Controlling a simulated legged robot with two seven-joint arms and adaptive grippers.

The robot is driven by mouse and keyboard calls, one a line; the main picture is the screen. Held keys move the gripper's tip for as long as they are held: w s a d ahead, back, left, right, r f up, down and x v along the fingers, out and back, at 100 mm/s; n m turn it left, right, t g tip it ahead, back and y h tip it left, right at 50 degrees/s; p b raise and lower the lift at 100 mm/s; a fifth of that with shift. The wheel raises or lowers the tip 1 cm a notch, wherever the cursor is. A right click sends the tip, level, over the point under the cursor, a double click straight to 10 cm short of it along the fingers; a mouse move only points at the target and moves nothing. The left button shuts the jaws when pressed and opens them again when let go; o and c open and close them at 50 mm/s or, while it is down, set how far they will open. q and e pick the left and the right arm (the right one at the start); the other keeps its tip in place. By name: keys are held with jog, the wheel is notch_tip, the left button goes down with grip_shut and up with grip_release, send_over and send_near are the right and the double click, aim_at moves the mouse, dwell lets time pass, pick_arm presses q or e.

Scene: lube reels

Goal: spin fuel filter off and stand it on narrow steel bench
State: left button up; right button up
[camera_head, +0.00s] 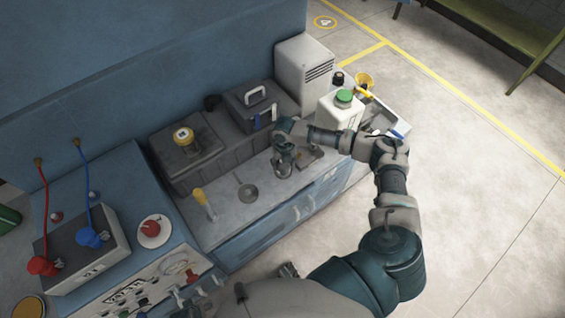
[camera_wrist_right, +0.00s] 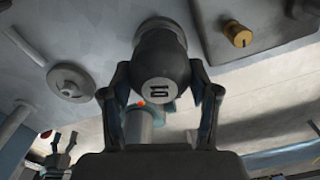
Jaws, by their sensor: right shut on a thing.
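A dark rounded canister marked "10" (camera_wrist_right: 162,85), which looks like the fuel filter, is between the fingers of my right gripper (camera_wrist_right: 160,95) in the right wrist view. A pale metal ring (camera_wrist_right: 157,27) shows at its far end; I cannot tell whether they are joined. In the head view the right gripper (camera_head: 284,162) is over the pale bench top (camera_head: 236,222), and the filter is mostly hidden. I cannot tell which surface is the narrow steel bench.
A white jug with a green cap (camera_head: 340,112) and a grey vented box (camera_head: 304,72) stand behind the right arm. Dark cases (camera_head: 187,150) line the wall. A round disc (camera_head: 247,192) and a yellow-handled item (camera_head: 202,202) are left of the gripper.

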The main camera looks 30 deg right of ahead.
jog(key=shift+s+d+f+n, duration=0.15)
jog(key=shift+d+n, duration=0.3)
jog(key=shift+n, duration=0.55)
jog(key=n, duration=0.5)
jog(key=shift+d+f+p, duration=0.1)
jog(key=shift+p, duration=0.2)
jog(key=o, duration=1.3)
jog(key=shift+o, duration=0.4)
jog(key=shift+d, duration=0.2)
